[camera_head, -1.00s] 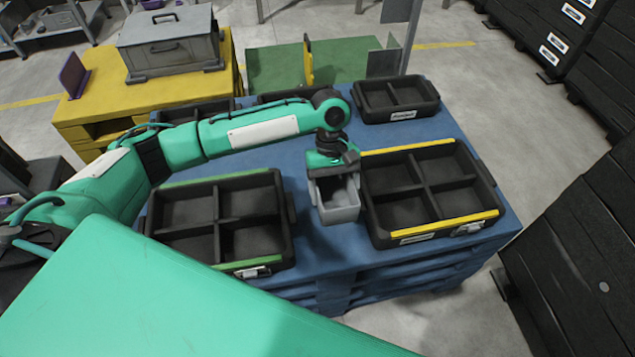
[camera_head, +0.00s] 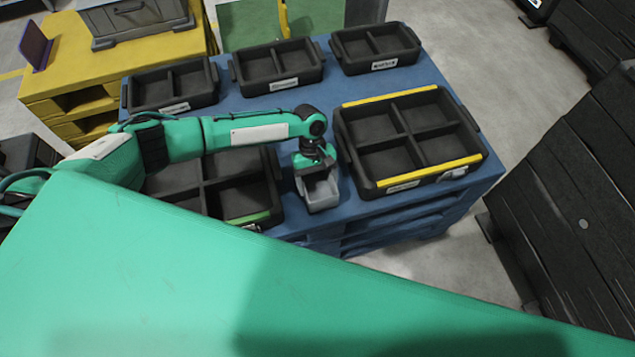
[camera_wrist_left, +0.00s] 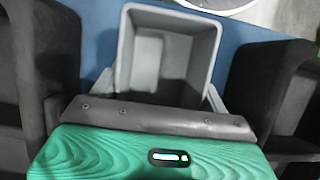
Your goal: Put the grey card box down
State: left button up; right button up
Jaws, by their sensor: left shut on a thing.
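The grey card box (camera_head: 319,195) is a small open-topped bin. It is at the front of the blue pallet table (camera_head: 330,226), in the gap between the green-striped tray and the yellow-striped tray. My left gripper (camera_head: 313,160) is shut on the box's near wall. In the left wrist view the box (camera_wrist_left: 165,50) looks empty, with its opening facing the camera and blue surface beyond it. I cannot tell whether its base touches the blue top. My right gripper is not in view.
The yellow-striped tray (camera_head: 408,134) stands close right of the box; the green-striped tray (camera_head: 248,218) stands close left, partly behind my arm. Several black two-compartment trays, one at the back right (camera_head: 375,48), line the back. A yellow pallet (camera_head: 60,77) is at the left.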

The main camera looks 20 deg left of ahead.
pick_arm(q)
jog(key=shift+f, duration=0.4)
jog(key=o, duration=1.1)
jog(key=shift+f, duration=0.1)
jog(key=shift+v, duration=6.15)
jog(key=shift+s, duration=0.2)
